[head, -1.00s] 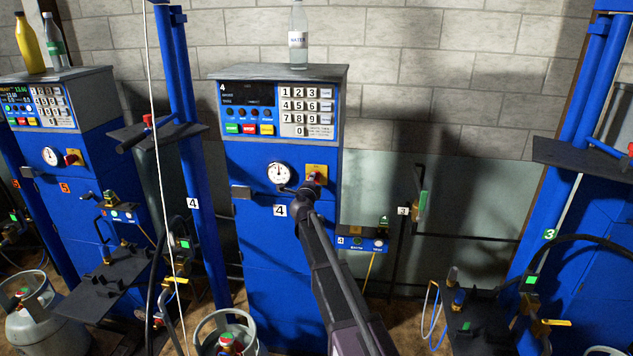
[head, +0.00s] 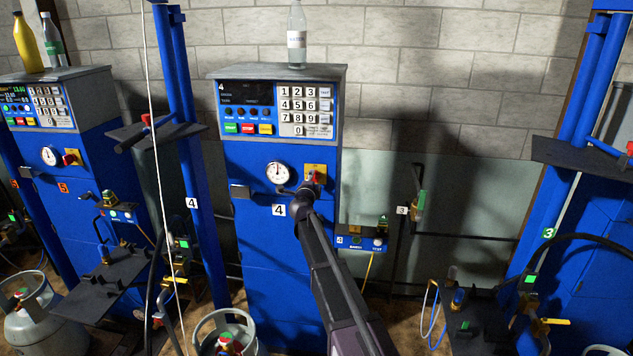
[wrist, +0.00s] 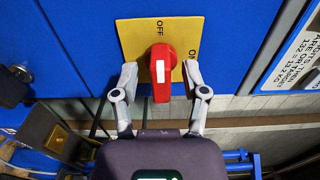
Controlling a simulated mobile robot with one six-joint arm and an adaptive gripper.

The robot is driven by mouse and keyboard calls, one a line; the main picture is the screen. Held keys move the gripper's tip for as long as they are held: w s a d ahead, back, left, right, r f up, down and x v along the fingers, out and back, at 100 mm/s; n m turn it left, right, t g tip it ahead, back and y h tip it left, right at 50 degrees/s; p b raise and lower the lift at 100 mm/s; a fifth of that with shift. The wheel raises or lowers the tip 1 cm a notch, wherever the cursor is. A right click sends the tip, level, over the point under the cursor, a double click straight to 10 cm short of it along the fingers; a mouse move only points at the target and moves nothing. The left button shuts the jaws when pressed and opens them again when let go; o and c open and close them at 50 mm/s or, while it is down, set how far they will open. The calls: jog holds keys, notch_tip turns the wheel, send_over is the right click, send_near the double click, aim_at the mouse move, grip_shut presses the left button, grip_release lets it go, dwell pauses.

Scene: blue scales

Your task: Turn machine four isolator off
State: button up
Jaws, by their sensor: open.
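The machine four isolator is a red rotary knob (wrist: 163,88) with a white stripe, on a yellow plate (wrist: 133,37). In the wrist view OFF is printed above the knob and ON at its right. The knob's long axis lies upright in that view, its striped upper part below OFF. My gripper (wrist: 160,70) is open, one finger on each side of the knob, with visible gaps. In the head view the yellow plate (head: 314,169) is on the blue front of machine four (head: 265,225), right of the gauge. My gripper (head: 308,190) is there, its fingers hard to make out.
A round gauge (head: 278,173) and a black fitting (wrist: 15,85) are close left of the isolator. A keypad (head: 305,110) is above. A water bottle (head: 297,35) stands on top. A gas cylinder (head: 225,330) stands at lower left, and a small control box (head: 362,242) is at right.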

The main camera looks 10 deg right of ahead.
jog(key=v, duration=1.2)
jog(key=shift+r, duration=0.15)
dwell(0.5)
jog(key=s+a+f+n+g+y, duration=0.35)
jog(key=s+n+y, duration=0.25)
jog(key=n, duration=0.3)
jog(key=s+a+f+n+g+y, duration=0.3)
jog(key=s+f+n+y, duration=0.25)
jog(key=n, duration=0.35)
jog(key=s+d+f+n+g+h, duration=0.1)
jog(key=s+d+f+g+h, duration=0.1)
jog(key=s, duration=0.5)
jog(key=s+d+f+n+g+h, duration=0.1)
jog(key=s+d+f+g+h, duration=0.1)
jog(key=s+d+f+g, duration=0.2)
jog(key=s+d+f+n+g+h, duration=0.1)
jog(key=s+d+f+g+h, duration=0.1)
jog(key=s+d, duration=0.4)
jog(key=s+f+g, duration=0.1)
jog(key=s+g, duration=0.1)
jog(key=s, duration=0.3)
jog(key=shift+d+f+g, duration=0.25)
jog(key=shift+f+g, duration=0.1)
